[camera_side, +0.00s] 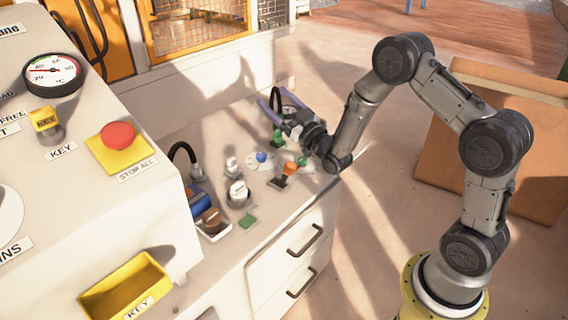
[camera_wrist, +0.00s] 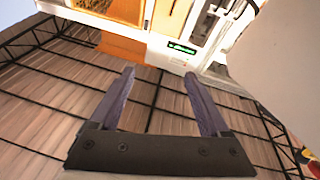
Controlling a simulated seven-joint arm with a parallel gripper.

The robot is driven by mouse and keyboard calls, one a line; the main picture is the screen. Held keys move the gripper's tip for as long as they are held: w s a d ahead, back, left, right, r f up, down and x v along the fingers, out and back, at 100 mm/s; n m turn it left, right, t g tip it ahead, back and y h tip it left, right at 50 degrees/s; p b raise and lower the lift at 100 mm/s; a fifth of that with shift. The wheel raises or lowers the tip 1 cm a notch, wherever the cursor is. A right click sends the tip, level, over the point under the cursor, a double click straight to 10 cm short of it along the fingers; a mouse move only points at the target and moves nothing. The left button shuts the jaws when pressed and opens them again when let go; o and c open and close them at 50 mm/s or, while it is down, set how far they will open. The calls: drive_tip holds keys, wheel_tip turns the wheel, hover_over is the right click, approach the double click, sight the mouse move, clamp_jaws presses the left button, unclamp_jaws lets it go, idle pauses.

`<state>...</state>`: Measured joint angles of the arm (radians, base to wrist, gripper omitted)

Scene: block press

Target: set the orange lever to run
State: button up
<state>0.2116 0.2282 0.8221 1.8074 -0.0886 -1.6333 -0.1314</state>
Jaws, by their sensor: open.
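The orange lever (camera_side: 290,168) is a small orange handle on a dark base, on the pale bench top near its front edge in the side view. Its run marking is too small to read. My gripper (camera_side: 269,97) is open and empty, above the bench and behind the lever, apart from it. In the wrist view my gripper (camera_wrist: 159,73) shows two spread purple fingers with nothing between them. The lever is out of sight in the wrist view.
Close around the lever are a green knob (camera_side: 302,161), a blue knob (camera_side: 262,157) and a white knob (camera_side: 238,190). A green-topped control (camera_side: 277,137) stands under my gripper.

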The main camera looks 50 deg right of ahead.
drive_tip(key=s+d+f+g+h, duration=0.1)
drive_tip(key=s+d+f, duration=0.15)
drive_tip(key=f, duration=1.05)
drive_tip(key=m+g, duration=0.2)
drive_tip(key=g, duration=0.1)
approach(286, 175)
wheel_tip(286, 175, up, 3)
drive_tip(key=shift+h, duration=0.4)
drive_tip(key=x, duration=1.2)
drive_tip(key=shift+w+d+f, duration=0.1)
drive_tip(key=shift+w+d, duration=0.2)
drive_tip(key=shift+d, duration=0.15)
clamp_jaws()
